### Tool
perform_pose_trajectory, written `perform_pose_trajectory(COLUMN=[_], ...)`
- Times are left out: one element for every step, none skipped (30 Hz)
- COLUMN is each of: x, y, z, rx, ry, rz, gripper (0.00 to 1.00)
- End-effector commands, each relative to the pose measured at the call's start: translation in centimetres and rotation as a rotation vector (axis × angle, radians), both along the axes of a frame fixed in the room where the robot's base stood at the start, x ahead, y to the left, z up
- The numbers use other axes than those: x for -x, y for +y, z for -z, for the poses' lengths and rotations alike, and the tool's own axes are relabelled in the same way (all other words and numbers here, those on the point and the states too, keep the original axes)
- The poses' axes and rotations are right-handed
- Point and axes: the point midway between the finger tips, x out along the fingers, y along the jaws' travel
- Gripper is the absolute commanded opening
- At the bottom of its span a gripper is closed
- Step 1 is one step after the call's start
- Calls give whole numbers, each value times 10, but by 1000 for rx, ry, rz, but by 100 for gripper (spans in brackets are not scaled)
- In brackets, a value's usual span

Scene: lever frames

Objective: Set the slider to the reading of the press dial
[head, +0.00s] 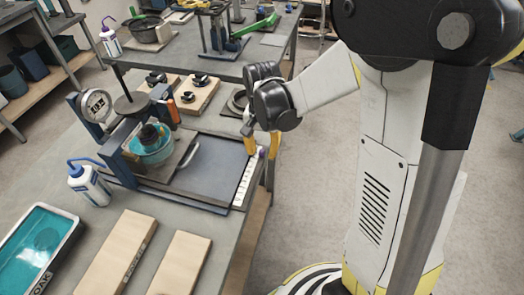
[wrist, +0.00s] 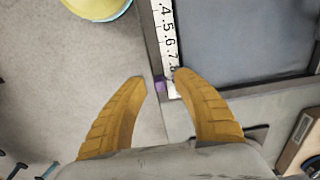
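The press dial (head: 97,105) is a round white gauge on the press at the left of the head view; its marks are too small to read surely. The white number scale (head: 246,182) runs along the right edge of the press's dark bed. In the wrist view the scale (wrist: 167,35) shows 4 to 7 and a partly covered 8. A small purple piece, seemingly the slider (wrist: 158,89), sits by the scale's end near the 8. My gripper (wrist: 160,80) is open, its yellow fingertips on either side of the purple piece, with gaps showing. My gripper (head: 262,151) also shows in the head view.
A teal pot (head: 152,150) stands in the press. A wash bottle (head: 89,184), a teal tray (head: 35,250) and wooden boards (head: 115,255) lie on the near bench. Open floor lies right of the bench.

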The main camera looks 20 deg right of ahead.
Motion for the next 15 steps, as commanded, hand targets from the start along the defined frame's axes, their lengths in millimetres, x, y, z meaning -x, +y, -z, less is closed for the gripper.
perform_pose_trajectory(x=[0,0,0,0,0,0,0,0,0,0,0,0,1,1,4], y=[0,0,0,0,0,0,0,0,0,0,0,0,0,1,3], z=[0,0,0,0,0,0,0,0,0,0,0,0,0,0,0], rx=[0,0,0,0,0,0,0,0,0,0,0,0,0,0,0], ry=[0,0,0,0,0,0,0,0,0,0,0,0,0,0,0], rz=[0,0,0,0,0,0,0,0,0,0,0,0,0,-1,-1], gripper=[34,25,13,4,0,0,0,0,0,0,0,0,0,0,0])
